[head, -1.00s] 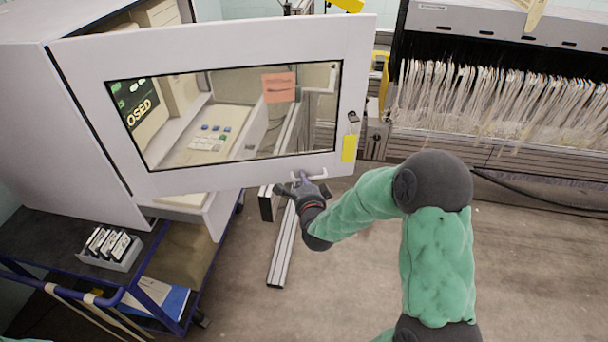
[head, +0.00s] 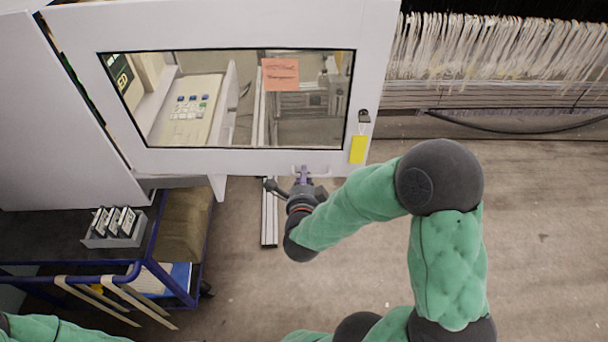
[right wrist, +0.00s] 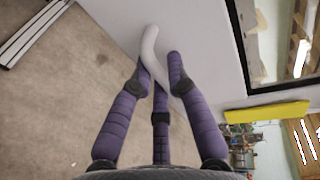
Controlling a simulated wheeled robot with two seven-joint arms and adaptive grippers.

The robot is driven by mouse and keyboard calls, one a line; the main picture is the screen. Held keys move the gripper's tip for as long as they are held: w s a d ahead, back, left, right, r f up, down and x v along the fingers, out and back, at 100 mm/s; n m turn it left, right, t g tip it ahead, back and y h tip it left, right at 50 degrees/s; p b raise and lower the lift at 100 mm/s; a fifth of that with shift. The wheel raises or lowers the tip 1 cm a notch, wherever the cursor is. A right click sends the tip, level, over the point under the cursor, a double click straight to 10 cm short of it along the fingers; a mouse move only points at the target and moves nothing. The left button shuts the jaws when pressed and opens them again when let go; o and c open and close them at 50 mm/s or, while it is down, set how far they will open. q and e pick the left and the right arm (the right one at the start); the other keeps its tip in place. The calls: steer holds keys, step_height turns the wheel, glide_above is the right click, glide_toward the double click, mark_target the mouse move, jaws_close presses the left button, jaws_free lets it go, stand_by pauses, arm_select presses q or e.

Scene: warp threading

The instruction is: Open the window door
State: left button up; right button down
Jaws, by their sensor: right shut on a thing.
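The white window door (head: 225,162) with its glass pane stands ajar from the grey cabinet (head: 50,120) at the left of the head view. A small curved white handle (head: 327,168) sits at its lower edge. My right gripper (head: 302,174) is at this handle. In the right wrist view its purple fingers (right wrist: 161,72) close around the white handle (right wrist: 150,45), whose middle they partly hide. An orange note (head: 280,74) is on the glass. My left gripper is not in view; only part of a green arm shows at the lower left.
A blue-framed cart (head: 140,272) with a grey box (head: 112,240) of small cards stands below the cabinet. A yellow tag (head: 358,149) hangs at the door's right side. Hanging pale threads (head: 490,50) fill the upper right. The floor at right is clear.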

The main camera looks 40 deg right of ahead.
steer(key=c, duration=1.5)
jaws_free()
steer(key=shift+w, duration=0.1)
steer(key=shift+o, duration=0.2)
steer(key=shift+a, duration=0.1)
steer(key=v, duration=1.2)
